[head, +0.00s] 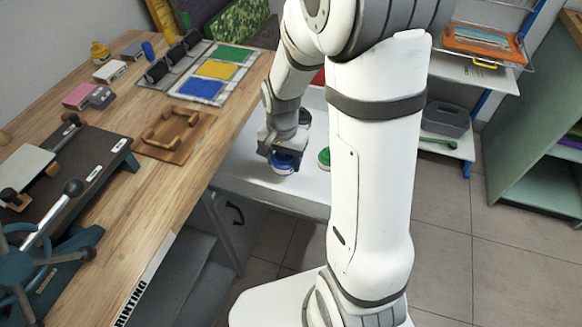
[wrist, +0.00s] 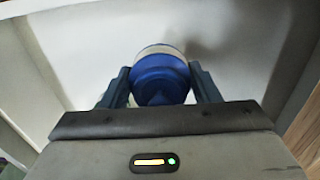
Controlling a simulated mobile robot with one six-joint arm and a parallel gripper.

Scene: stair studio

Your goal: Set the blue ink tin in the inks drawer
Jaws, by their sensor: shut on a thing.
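The blue ink tin (head: 285,165) is held in my gripper (head: 284,152), low over a white surface (head: 262,186) beside the wooden bench. In the wrist view the tin (wrist: 160,78), with a pale band at its far edge, sits between the two fingers of my gripper (wrist: 161,88). The fingers touch its sides. Whether the tin's underside touches the white surface cannot be told. A green-topped tin (head: 323,158) stands to its right, partly hidden by my arm. I cannot tell for certain which part is the inks drawer.
The wooden bench (head: 190,215) at left carries a press, a wooden rack (head: 172,133) and a mat with green, yellow and blue panels (head: 215,70). A dark handle (head: 235,213) is below the white surface. Shelves (head: 475,70) and a green cabinet (head: 530,130) stand at right; tiled floor between is clear.

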